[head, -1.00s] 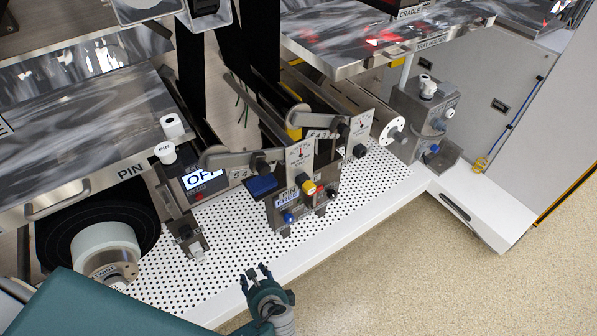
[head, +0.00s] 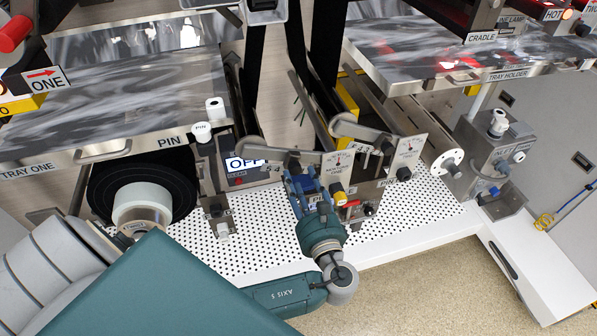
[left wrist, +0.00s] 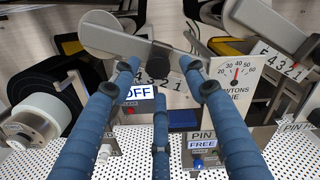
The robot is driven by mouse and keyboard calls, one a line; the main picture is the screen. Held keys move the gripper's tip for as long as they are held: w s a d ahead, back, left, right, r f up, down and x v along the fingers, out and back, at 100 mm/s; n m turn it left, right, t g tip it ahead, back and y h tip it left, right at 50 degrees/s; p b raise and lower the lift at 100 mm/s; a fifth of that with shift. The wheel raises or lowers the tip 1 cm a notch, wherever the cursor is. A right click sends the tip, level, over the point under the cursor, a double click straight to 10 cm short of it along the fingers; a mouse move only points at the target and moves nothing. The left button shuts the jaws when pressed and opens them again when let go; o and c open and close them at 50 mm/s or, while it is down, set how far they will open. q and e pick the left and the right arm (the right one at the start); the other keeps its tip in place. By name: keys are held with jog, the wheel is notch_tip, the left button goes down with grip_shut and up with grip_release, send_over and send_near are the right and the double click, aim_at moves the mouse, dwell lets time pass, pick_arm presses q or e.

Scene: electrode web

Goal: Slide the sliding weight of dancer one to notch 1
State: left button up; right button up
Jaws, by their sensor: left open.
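The lever of dancer one (left wrist: 112,35) runs across the top of the left wrist view, its rounded end at the left. A dark block that looks like the sliding weight (left wrist: 160,55) sits on it, above the number plate (left wrist: 155,80), of which 4, 3, 2 and 1 show partly. My left gripper (left wrist: 160,72) is open, its blue fingertips to either side of and below the weight; contact cannot be told. In the head view the left gripper (head: 305,184) is in front of the lever (head: 262,160) and covers much of the plate. The right gripper is not in view.
The newtons gauge (left wrist: 235,85) stands just right of the fingers, above a PIN FREE box (left wrist: 202,148). A second lever (head: 358,130) and gauge (head: 405,155) are behind to the right. A display reading OFF (head: 243,163) is at the left.

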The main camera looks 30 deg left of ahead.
aim_at(293, 164)
pick_arm(q)
jog(key=shift+x, duration=1.4)
grip_shut()
